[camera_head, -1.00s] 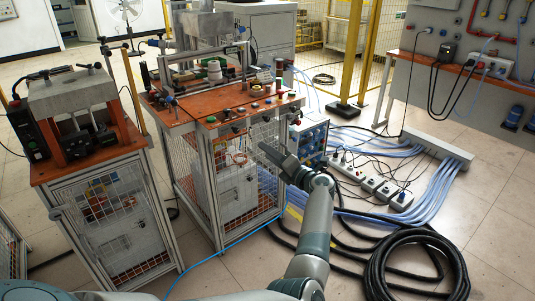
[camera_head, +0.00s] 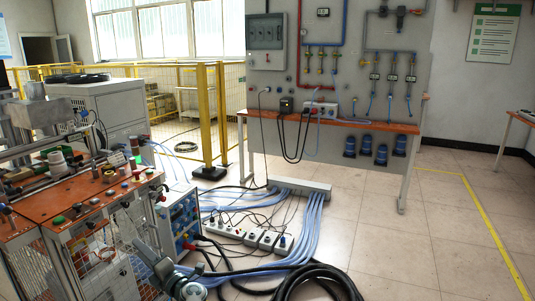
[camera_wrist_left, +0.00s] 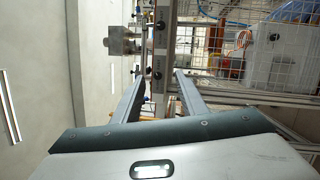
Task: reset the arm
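My left gripper (camera_head: 142,250) shows at the lower left of the head view, in front of the orange-topped workbench (camera_head: 50,200) and its mesh side. In the left wrist view its two fingers (camera_wrist_left: 158,78) stand apart with nothing between them. Beyond them are a metal frame post and wire mesh (camera_wrist_left: 210,45). My right gripper is in neither view.
A blue-fronted device box (camera_head: 184,218) stands beside the bench. Power strips (camera_head: 250,234), blue cables (camera_head: 312,225) and a coiled black hose (camera_head: 318,278) cover the floor. A panel bench (camera_head: 340,122) stands behind. Tiled floor on the right is clear.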

